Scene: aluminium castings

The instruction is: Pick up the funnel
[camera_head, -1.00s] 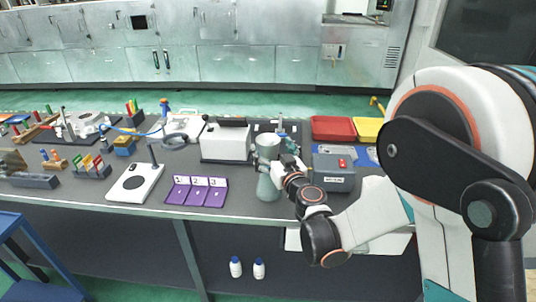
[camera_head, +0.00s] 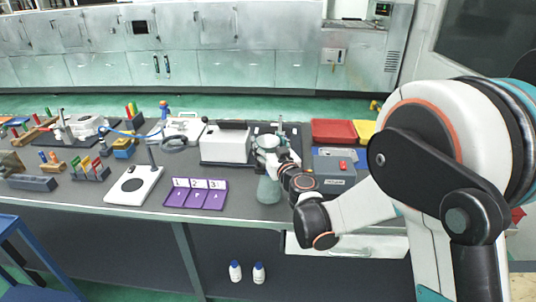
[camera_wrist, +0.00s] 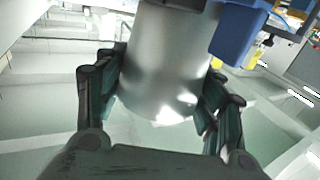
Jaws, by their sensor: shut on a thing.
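In the wrist view the funnel (camera_wrist: 165,65) is a pale cylinder between the two dark fingers of my gripper (camera_wrist: 160,100). The fingers partly hide the join between funnel and flask, so I cannot tell whether they touch.
Purple numbered holders (camera_head: 195,194) lie to the left. Red (camera_head: 333,131) and yellow trays (camera_head: 366,130) are at the back right.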

